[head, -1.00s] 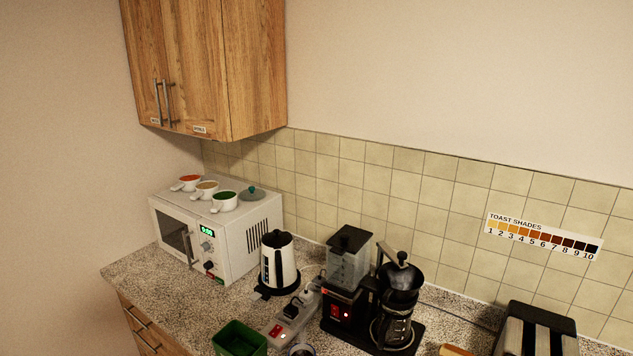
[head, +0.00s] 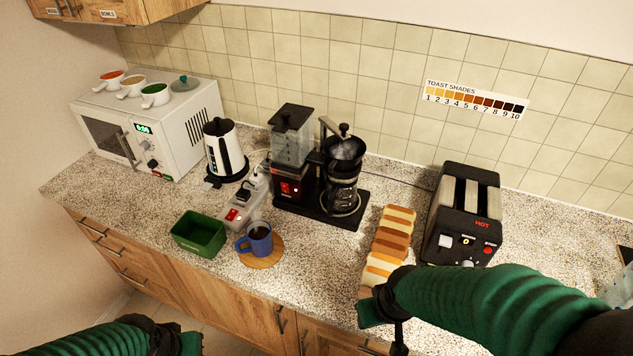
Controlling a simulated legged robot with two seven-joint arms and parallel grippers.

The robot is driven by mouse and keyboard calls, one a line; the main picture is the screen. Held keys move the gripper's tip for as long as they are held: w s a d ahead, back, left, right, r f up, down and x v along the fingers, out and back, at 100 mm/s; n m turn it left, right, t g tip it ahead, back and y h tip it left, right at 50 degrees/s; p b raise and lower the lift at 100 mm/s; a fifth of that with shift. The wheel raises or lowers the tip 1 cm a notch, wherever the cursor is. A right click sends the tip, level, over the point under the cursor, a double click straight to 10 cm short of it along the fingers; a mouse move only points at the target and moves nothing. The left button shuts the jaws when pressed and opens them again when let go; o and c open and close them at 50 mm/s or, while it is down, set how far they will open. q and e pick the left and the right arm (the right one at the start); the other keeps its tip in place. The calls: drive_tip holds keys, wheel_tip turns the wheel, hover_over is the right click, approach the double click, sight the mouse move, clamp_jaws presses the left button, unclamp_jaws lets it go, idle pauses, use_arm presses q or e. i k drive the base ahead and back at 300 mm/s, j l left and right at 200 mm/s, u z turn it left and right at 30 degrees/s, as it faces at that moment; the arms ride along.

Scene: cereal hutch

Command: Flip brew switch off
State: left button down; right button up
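The black coffee maker (head: 322,205) stands on the counter with a water tank (head: 292,140) and a glass carafe (head: 342,190). A red lit switch (head: 287,188) is on its front below the tank; the switch's exact position is too small to tell. My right gripper (head: 382,318) is low at the counter's front edge, by the bread slices and well away from the switch. My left gripper (head: 180,344) is at the bottom edge, partly cut off, below the counter front. Neither gripper's finger opening shows clearly.
A power strip (head: 243,210) with a red switch, a green bin (head: 199,233) and a blue mug (head: 256,240) on a coaster lie in front and left of the coffee maker. A kettle (head: 225,152) and microwave (head: 155,125) stand further left. Bread slices (head: 391,243) and a toaster (head: 462,215) are right.

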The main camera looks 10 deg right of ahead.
sight(285, 187)
drive_tip(key=i+j+u, duration=0.15)
drive_tip(key=i+u, duration=0.2)
drive_tip(key=u, duration=0.15)
drive_tip(key=i+u, duration=0.45)
drive_tip(key=k, duration=0.1)
